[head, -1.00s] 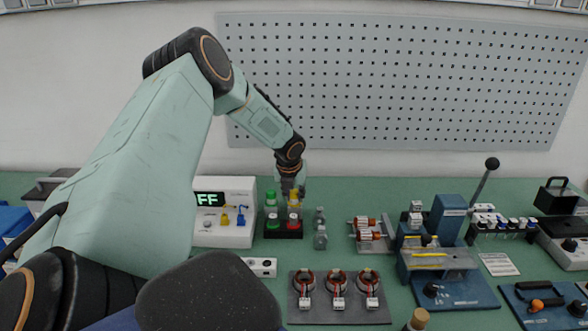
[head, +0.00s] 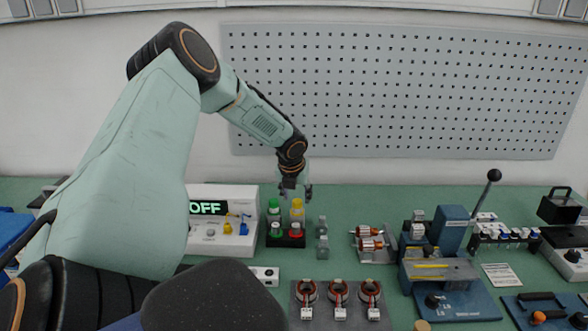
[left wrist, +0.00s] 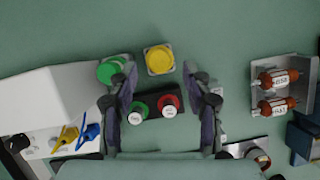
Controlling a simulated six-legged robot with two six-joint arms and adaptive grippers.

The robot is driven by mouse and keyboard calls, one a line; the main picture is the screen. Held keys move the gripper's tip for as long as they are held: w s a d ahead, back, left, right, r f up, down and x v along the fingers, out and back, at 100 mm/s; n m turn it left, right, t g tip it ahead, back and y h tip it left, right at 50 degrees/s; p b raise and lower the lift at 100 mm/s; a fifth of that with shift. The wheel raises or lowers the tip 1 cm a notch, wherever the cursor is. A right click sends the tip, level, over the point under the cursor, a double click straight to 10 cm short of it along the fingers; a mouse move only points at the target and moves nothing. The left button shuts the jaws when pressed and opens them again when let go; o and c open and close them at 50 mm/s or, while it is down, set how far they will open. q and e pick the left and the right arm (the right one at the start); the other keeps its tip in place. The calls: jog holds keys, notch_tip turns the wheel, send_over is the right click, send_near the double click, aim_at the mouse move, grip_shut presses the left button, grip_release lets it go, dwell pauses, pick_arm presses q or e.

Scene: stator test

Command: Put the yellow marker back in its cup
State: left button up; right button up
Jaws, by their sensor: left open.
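A thin yellow bar (head: 428,265), possibly the yellow marker, lies flat across the grey-topped blue press (head: 470,303) at the right. I cannot make out a cup for it with certainty. My left gripper (head: 295,189) is open and empty. It hangs above a black button box (head: 297,242), just over a green-capped piece (head: 273,206) and a yellow-capped piece (head: 297,206). In the left wrist view, the open fingers (left wrist: 160,85) stand either side of the button box, with the yellow cap (left wrist: 159,59) ahead between them. My right gripper is not in view.
A white unit reading OFF (head: 222,225) stands left of the button box. Three coils (head: 339,292) lie in front. A perforated panel (head: 400,90) hangs behind. A tan round top (head: 422,325) shows at the front edge.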

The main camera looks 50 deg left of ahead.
pick_arm(q)
jog(key=p+v, duration=0.2)
jog(key=v, duration=0.7)
jog(key=shift+w+f, duration=0.1)
jog(key=shift+f, duration=0.05)
dwell(0.4)
